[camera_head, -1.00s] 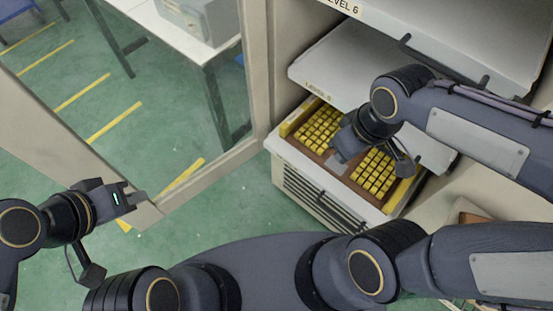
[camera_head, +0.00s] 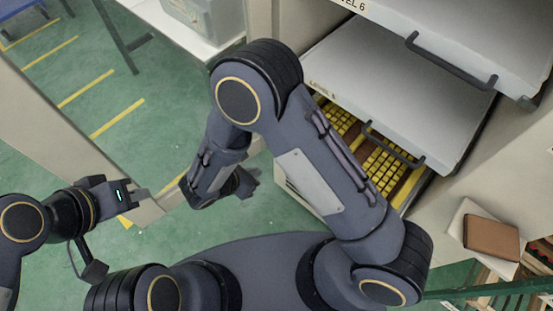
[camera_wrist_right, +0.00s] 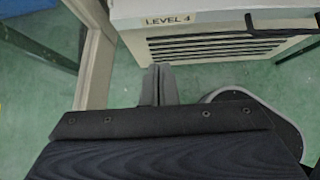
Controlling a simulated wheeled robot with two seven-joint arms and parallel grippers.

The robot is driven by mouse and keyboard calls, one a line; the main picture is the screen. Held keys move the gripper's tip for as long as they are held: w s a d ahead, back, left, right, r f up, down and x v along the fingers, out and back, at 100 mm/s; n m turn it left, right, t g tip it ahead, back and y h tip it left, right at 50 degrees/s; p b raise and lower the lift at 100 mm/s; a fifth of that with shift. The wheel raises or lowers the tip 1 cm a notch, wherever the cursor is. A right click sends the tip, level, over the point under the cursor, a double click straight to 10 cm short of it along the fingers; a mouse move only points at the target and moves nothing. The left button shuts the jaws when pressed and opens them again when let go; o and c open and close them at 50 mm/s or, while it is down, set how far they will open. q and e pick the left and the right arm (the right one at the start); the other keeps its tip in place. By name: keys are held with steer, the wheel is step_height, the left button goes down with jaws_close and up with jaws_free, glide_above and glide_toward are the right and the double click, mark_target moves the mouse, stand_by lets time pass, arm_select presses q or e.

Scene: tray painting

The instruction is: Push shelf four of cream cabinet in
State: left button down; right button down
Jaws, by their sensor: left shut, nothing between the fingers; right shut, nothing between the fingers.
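Shelf four (camera_wrist_right: 226,17) of the cream cabinet shows its white front edge with a "LEVEL 4" label (camera_wrist_right: 170,20) and a dark handle (camera_wrist_right: 283,20) in the right wrist view. In the head view it sticks out below shelf five (camera_head: 395,88), and yellow pieces (camera_head: 385,168) lie in it; my right arm hides its front. My right gripper (camera_head: 248,182) is shut and empty, left of the shelf's front. In the wrist view its fingertips (camera_wrist_right: 157,72) are apart from the shelf. My left gripper (camera_head: 138,197) is shut and empty at the far left.
Shelf six (camera_head: 480,35) juts out above shelf five. A brown object (camera_head: 490,238) lies at the right. Green floor is free between.

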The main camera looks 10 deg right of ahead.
steer(key=w+d+r+p+x, duration=0.1)
steer(key=r+x, duration=0.1)
steer(key=x, duration=1)
steer(key=shift+w+d+f, duration=0.25)
steer(key=shift+d+f, duration=0.05)
steer(key=shift+d, duration=0.25)
steer(key=w+d+b, duration=0.1)
steer(key=w+d, duration=0.1)
steer(key=d, duration=0.1)
steer(key=w+d+b, duration=0.2)
steer(key=w+d, duration=0.1)
steer(key=d, duration=0.1)
steer(key=w+d+b, duration=0.1)
steer(key=w+d, duration=0.2)
steer(key=d, duration=0.1)
steer(key=shift+w+f+b, duration=0.15)
steer(key=shift+w+b, duration=0.1)
steer(key=shift+b, duration=0.05)
steer(key=shift+w+d, duration=0.2)
steer(key=shift+d, duration=0.1)
steer(key=shift+w+d+r, duration=0.1)
steer(key=shift+r, duration=0.1)
